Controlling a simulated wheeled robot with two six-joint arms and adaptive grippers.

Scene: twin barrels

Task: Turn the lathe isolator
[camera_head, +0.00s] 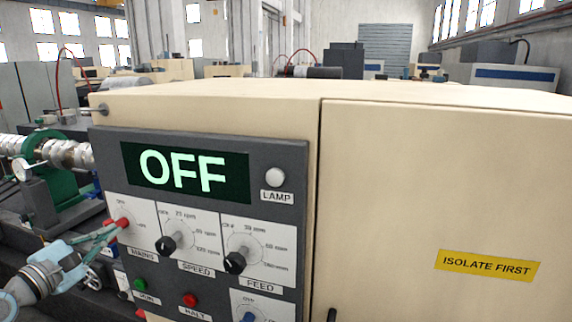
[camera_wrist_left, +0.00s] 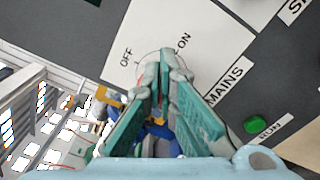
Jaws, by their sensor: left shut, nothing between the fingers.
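The lathe isolator is probably the red MAINS knob (camera_head: 123,222) on the dark control panel (camera_head: 190,137), on a white plate marked OFF and ON. My left gripper (camera_head: 117,229) comes in from the left with its teal fingertips at this knob. Its fingers are shut with nothing between them. In the left wrist view, the closed fingertips (camera_wrist_left: 172,56) lie over the MAINS plate (camera_wrist_left: 150,40), between OFF and ON, and mostly hide the knob. I cannot tell whether they touch it or which way it points. The display (camera_head: 185,172) reads OFF. My right gripper is not in view.
Black SPEED (camera_head: 167,246) and FEED (camera_head: 235,262) knobs sit to the right of MAINS. A green RUN button (camera_head: 140,284) and red HALT button (camera_head: 190,300) are below. The LAMP (camera_head: 275,177) looks unlit. The cabinet has an ISOLATE FIRST label (camera_head: 487,265). Lathe parts stand at the left.

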